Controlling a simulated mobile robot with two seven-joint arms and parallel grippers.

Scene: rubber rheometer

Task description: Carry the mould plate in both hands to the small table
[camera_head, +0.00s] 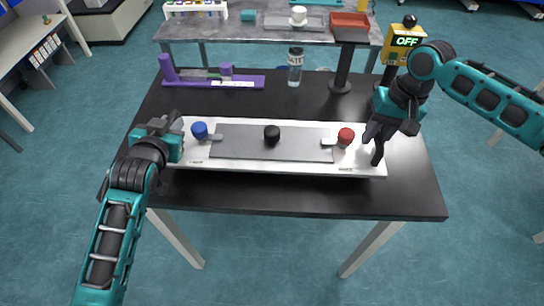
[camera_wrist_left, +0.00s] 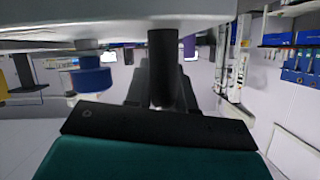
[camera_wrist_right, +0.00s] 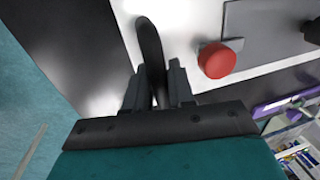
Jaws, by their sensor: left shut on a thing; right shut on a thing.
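The mould plate (camera_head: 300,165) is a long pale slab with a grey centre panel, a blue knob (camera_head: 199,130), a black knob (camera_head: 271,134) and a red knob (camera_head: 346,136). It lies level over a black-topped table (camera_head: 300,196); whether it touches the top I cannot tell. My left gripper (camera_head: 176,138) is at its left end and my right gripper (camera_head: 374,148) at its right end. In the right wrist view the fingers (camera_wrist_right: 160,88) are shut on a dark upright handle (camera_wrist_right: 150,45).
On the table's far side are a purple stand (camera_head: 215,80), a clear bottle (camera_head: 295,68) and a dark post (camera_head: 343,65). A yellow box reading OFF (camera_head: 404,42) is behind my right arm. A grey bench (camera_head: 235,30) stands behind. The table's front strip is clear.

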